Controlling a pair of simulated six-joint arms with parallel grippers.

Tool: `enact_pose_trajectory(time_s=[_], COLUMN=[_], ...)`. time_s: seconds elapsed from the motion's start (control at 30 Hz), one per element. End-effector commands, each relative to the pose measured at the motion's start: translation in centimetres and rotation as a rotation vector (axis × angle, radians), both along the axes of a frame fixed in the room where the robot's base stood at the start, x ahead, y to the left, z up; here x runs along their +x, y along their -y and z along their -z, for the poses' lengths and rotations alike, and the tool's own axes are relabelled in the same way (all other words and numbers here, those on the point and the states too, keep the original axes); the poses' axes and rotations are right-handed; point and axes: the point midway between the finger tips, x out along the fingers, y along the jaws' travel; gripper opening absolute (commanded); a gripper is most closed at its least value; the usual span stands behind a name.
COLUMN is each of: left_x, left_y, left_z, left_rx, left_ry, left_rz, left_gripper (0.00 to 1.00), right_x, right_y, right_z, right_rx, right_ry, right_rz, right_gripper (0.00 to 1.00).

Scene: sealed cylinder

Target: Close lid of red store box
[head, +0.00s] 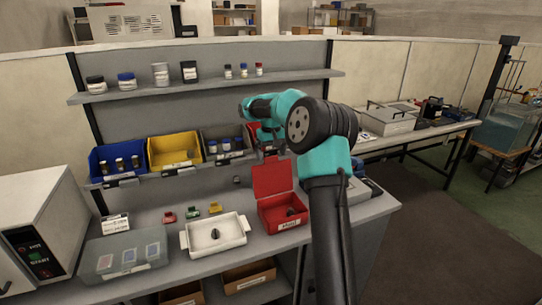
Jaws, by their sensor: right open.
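The red store box (283,214) stands on the workbench right of the white tray. Its red lid (272,178) is up, standing roughly upright at the back edge of the box. A small dark object lies inside the box. My right gripper (269,150) is open, above and behind the raised lid, near the shelf bins. It is small and partly hidden by my own arm, and I cannot tell whether it touches anything. My left gripper is out of view.
A white tray (187,240) with a dark part sits left of the box. Small red, green and yellow pieces lie behind it. Blue (96,170) and yellow (155,163) bins line the lower shelf. A clear-lidded case (98,269) and a white machine (30,200) are at left.

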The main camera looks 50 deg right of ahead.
Motion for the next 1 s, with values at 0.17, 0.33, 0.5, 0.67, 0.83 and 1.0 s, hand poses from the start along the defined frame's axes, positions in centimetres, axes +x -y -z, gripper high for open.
enact_pose_trajectory(time_s=[0.17, 0.33, 0.5, 0.67, 0.83, 1.0], left_x=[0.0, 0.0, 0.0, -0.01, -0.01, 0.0], left_y=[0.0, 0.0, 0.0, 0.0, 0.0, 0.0], left_z=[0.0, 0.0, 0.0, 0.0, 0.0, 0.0], left_rx=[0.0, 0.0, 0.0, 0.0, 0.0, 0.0], left_ry=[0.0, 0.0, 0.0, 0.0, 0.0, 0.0], left_rz=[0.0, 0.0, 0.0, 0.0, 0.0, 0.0], left_gripper=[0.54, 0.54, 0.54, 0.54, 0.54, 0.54], right_x=[-0.03, -0.02, -0.02, -0.02, -0.02, -0.02], right_y=[-0.01, -0.01, -0.01, -0.01, -0.01, -0.01], right_z=[1.12, 1.22, 1.21, 1.2, 1.19, 1.19], right_rx=[0.0, 0.0, 0.0, 0.0, 0.0, 0.0], right_ry=[0.0, 0.0, 0.0, 0.0, 0.0, 0.0], right_rz=[0.0, 0.0, 0.0, 0.0, 0.0, 0.0], right_gripper=[0.89, 0.89, 0.84, 0.68, 0.52, 0.36])
